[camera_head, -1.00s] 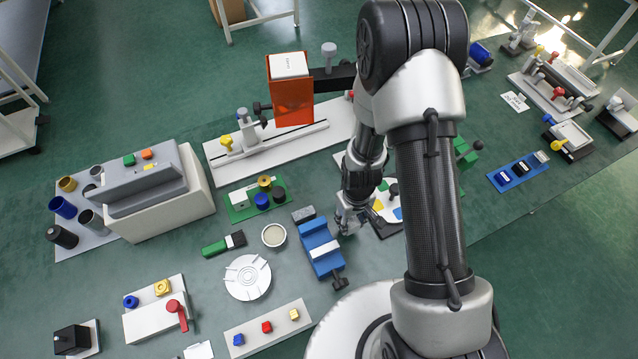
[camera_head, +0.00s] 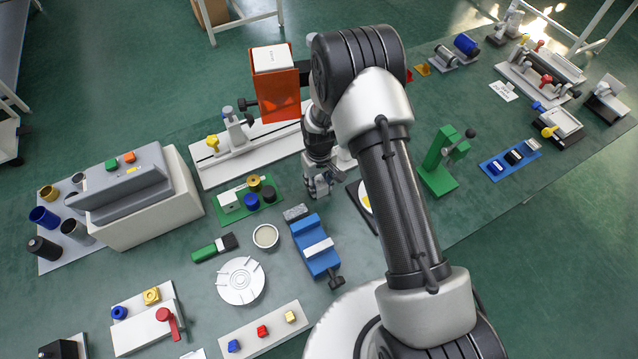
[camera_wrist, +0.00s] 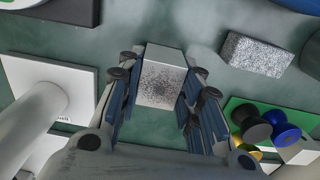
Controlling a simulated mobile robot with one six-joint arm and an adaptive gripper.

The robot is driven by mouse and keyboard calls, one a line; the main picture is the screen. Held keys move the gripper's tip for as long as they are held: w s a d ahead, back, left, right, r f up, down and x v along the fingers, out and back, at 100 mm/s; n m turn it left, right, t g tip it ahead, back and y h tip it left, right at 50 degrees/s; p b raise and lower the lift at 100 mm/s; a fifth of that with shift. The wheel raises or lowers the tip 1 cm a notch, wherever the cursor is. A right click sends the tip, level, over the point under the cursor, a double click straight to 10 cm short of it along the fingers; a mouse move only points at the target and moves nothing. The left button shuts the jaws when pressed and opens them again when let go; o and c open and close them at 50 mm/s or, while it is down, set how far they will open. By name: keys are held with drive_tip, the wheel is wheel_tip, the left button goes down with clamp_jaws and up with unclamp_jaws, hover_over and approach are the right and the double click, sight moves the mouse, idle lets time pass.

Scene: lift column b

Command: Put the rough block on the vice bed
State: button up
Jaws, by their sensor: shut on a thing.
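My gripper (camera_wrist: 158,97) is shut on a pale grey block (camera_wrist: 162,78) with a dark-speckled face, which appears to be the rough block. Its fingers lie along both sides of it. In the head view my gripper (camera_head: 319,188) is behind the vice, and the block is too small to make out clearly. I cannot tell how high it is above the bench. The blue vice (camera_head: 304,232) with a pale bed (camera_head: 318,248) stands nearer my base, empty on top. A second, evenly speckled grey block (camera_head: 296,212) lies beside the vice's far end; it also shows in the wrist view (camera_wrist: 255,54).
A green board (camera_head: 229,213) with coloured cylinders is left of my gripper. A round dish (camera_head: 265,236) and a green-handled brush (camera_head: 208,251) lie left of the vice. A green press (camera_head: 437,178) is to the right.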

sight(319, 182)
drive_tip(key=shift+f, duration=0.15)
drive_tip(key=o, duration=1.3)
drive_tip(key=shift+c, duration=0.2)
wheel_tip(319, 182, up, 12)
drive_tip(key=p, duration=0.3)
drive_tip(key=shift+r, duration=0.25)
